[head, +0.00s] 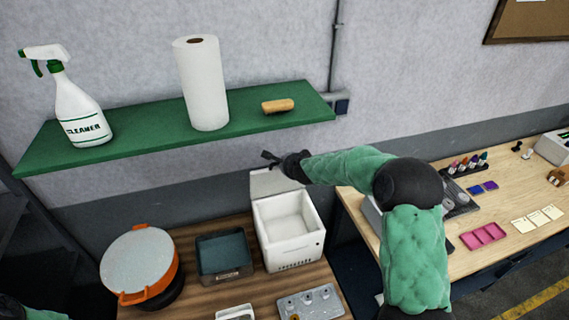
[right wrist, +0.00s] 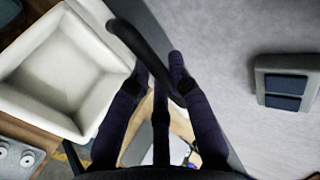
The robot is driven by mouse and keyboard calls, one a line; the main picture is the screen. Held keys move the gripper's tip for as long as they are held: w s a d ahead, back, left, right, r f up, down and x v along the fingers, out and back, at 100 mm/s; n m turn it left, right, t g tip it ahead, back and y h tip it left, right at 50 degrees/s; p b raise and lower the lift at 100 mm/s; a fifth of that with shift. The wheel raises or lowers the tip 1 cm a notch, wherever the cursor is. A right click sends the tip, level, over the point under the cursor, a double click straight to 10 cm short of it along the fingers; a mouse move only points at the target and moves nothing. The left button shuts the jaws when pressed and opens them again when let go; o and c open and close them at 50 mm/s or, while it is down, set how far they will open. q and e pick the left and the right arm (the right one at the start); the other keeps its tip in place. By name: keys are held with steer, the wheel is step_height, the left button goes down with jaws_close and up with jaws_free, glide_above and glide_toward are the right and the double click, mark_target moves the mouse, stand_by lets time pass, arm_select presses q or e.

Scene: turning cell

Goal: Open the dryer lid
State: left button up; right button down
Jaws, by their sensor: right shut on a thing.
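The dryer (head: 290,228) is a white open-topped box on the wooden table, and its empty inside shows. Its pale lid (head: 267,184) stands raised at the back edge, near upright. My right gripper (head: 284,162) is at the top of the lid. In the right wrist view, my right gripper (right wrist: 158,75) is shut on the dark bar-like lid handle (right wrist: 138,42); the dryer (right wrist: 62,75) lies to its left with its inside visible. The fingers partly hide the handle. Only a bit of my left arm shows at the lower left; its gripper is out of view.
A dark tray (head: 223,256) and a round orange-rimmed pot (head: 140,268) stand left of the dryer. A grey metal plate (head: 312,304) lies in front. A green shelf (head: 180,140) with cleaner bottle, paper roll and brush hangs above. A workbench (head: 400,250) is right.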

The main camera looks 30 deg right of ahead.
steer(key=shift+d+r, duration=0.1)
steer(key=shift+r, duration=0.1)
steer(key=c, duration=1.1)
jaws_free()
steer(key=v, duration=1.2)
steer(key=shift+s+f, duration=0.1)
steer(key=shift+f, duration=0.1)
